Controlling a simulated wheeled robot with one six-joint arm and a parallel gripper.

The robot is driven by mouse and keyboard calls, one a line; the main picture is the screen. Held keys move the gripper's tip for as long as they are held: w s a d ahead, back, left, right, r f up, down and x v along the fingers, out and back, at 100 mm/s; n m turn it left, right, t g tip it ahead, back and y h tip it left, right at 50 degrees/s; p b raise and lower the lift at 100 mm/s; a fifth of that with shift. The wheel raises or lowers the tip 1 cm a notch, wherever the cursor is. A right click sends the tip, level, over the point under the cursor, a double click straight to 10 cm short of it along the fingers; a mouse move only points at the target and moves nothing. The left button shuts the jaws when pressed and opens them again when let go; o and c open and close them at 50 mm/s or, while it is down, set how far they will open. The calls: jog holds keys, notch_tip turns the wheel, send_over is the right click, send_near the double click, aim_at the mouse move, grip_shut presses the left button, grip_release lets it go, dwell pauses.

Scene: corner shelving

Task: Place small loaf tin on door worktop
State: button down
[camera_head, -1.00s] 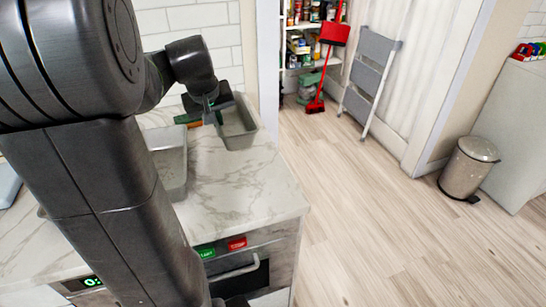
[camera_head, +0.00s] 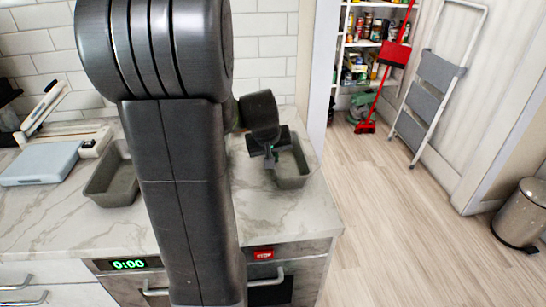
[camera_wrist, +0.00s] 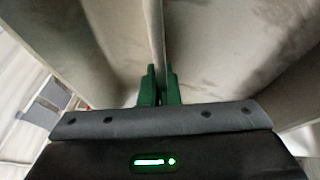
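A grey loaf tin (camera_head: 291,181) is at the right end of the marble worktop (camera_head: 300,213), with my gripper (camera_head: 270,160) at its left side. In the wrist view my green fingers (camera_wrist: 159,88) are close together on either side of a thin tin wall (camera_wrist: 156,30), so they grip it. I cannot tell whether this tin touches the worktop or is a little above it. Another grey tin (camera_head: 112,181) stands on the worktop left of my arm. My arm hides the worktop between the two tins. The frames do not make clear which tin is the small one.
A pale blue-grey scale-like board (camera_head: 40,163) lies at the far left of the worktop. A tiled wall (camera_head: 265,45) is behind. To the right are pantry shelves (camera_head: 365,35), a red broom (camera_head: 393,54), a folded step stool (camera_head: 428,92) and a bin (camera_head: 522,213). The floor (camera_head: 400,230) between is clear.

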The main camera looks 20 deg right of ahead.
jog(key=shift+f, duration=0.2)
jog(key=c, duration=1.7)
grip_release()
jog(key=shift+r, duration=0.1)
jog(key=shift+s+a+r, duration=0.1)
jog(key=shift+r, duration=0.45)
jog(key=p+v, duration=0.1)
jog(key=v, duration=1)
jog(key=shift+a+r, duration=0.1)
jog(key=shift+a, duration=0.05)
